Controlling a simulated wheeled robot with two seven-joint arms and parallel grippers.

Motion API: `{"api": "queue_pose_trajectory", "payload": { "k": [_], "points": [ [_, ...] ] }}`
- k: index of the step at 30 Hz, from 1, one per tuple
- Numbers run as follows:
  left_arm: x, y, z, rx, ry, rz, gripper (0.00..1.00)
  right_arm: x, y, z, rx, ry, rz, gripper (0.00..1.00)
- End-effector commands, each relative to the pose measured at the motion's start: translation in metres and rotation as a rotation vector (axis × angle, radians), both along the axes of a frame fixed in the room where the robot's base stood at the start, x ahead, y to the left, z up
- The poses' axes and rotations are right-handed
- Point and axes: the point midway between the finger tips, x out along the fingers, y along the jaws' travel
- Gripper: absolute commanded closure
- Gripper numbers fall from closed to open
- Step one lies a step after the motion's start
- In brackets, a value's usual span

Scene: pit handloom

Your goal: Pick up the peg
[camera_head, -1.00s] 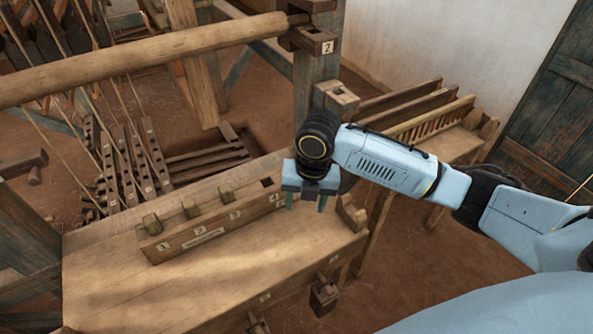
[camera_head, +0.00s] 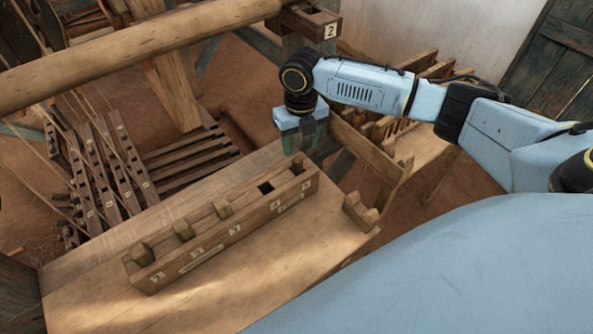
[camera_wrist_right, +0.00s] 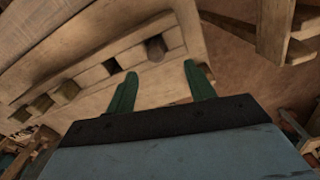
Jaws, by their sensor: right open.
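A long wooden peg rack (camera_head: 235,232) with number labels lies on the bench. Three square-headed pegs stand in its left part, one of them a peg near the middle (camera_head: 222,208). To their right is an empty dark square hole (camera_head: 265,188). My left gripper is out of view.
A notched wooden block (camera_head: 361,212) sits at the bench's right edge. A thick round beam (camera_head: 130,50) crosses the upper left. A post with a numbered block (camera_head: 312,22) stands behind my right gripper. The bench top (camera_head: 250,270) in front of the rack is clear.

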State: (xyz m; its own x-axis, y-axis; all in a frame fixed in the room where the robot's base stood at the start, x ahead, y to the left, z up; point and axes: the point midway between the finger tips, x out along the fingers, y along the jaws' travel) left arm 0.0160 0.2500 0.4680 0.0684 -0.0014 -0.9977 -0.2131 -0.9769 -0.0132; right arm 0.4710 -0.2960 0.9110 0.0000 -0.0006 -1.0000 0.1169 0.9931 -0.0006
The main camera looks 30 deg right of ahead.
Motion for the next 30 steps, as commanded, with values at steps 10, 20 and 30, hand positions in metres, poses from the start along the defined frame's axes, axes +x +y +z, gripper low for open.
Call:
{"api": "queue_pose_trajectory", "payload": {
  "k": [10, 20, 30],
  "points": [
    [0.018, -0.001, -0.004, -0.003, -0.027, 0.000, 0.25, 0.002, 0.002, -0.034, 0.001, 0.001, 0.000, 0.46],
    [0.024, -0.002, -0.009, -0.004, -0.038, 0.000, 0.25, 0.006, 0.004, -0.072, 0.000, -0.002, 0.000, 0.46],
    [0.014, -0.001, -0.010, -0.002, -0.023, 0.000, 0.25, 0.006, 0.004, -0.072, 0.000, -0.002, 0.000, 0.62]
  ]
}}
